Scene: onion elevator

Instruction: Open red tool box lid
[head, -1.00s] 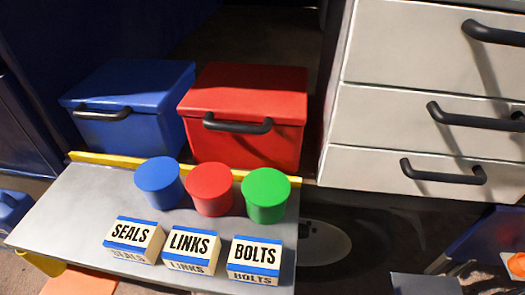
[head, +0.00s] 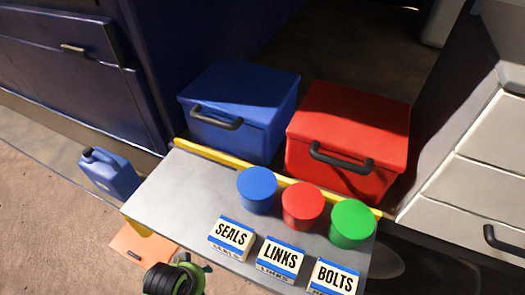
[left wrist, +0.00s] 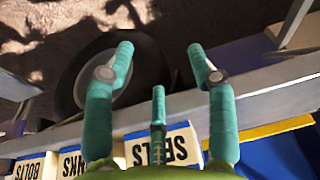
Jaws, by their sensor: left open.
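The red tool box (head: 340,145) stands behind the workbench shelf, right of the blue box, in the head view. Its lid (head: 355,112) is shut, with a black handle (head: 342,160) on the front. My left gripper (left wrist: 160,48) shows in the left wrist view, its teal fingers spread and empty. The red box cannot be made out there. A green and black part of my left arm (head: 175,278) shows at the head view's bottom edge, well short of the red box. My right gripper is not in view.
A blue box (head: 240,110) stands left of the red one. A yellow strip (head: 225,160) edges the grey shelf (head: 180,200). Blue, red (head: 302,205) and green canisters and labelled blocks (head: 280,258) stand in front of the boxes. White drawers (head: 490,180) are at right.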

